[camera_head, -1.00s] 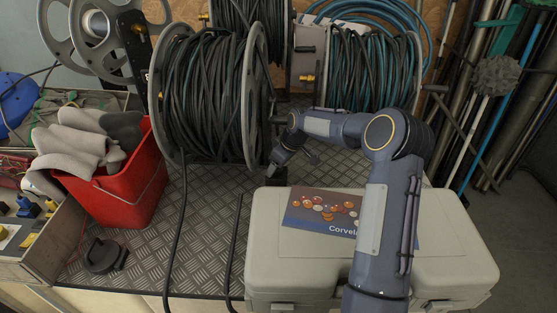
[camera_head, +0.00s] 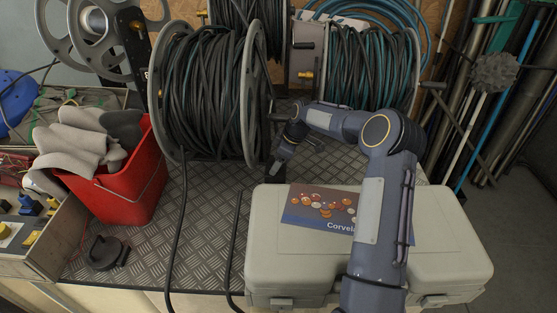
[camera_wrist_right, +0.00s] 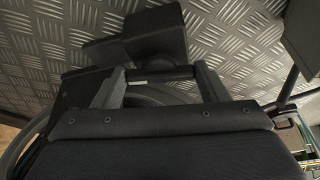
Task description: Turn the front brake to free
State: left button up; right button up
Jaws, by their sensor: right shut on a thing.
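The front hose reel (camera_head: 205,95), wound with dark hose, stands left of centre in the head view. My right gripper (camera_head: 277,166) is low beside the reel's right flange (camera_head: 260,95), above the metal deck. In the right wrist view its two fingers (camera_wrist_right: 162,84) are shut on a dark bar, taken as the front brake handle (camera_wrist_right: 160,73), with a black block (camera_wrist_right: 155,40) just beyond. The brake's setting cannot be read. My left gripper is out of view.
A pale case (camera_head: 265,240) with a printed sheet lies under my right arm. A red bucket (camera_head: 120,200) with grey cloths stands left of the reel. A teal hose reel (camera_head: 370,70) stands behind. Loose dark hose (camera_head: 180,230) hangs across the deck.

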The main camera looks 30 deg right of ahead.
jog(key=o, duration=0.7)
jog(key=shift+r, duration=0.1)
jog(key=shift+d+r, duration=0.1)
jog(key=shift+r, duration=0.1)
jog(key=s+d, duration=0.2)
jog(key=s, duration=0.1)
jog(key=s+d+b, duration=0.1)
jog(key=s+d, duration=0.5)
jog(key=shift+d+r, duration=0.25)
jog(key=shift+r, duration=0.05)
jog(key=shift+o, duration=0.5)
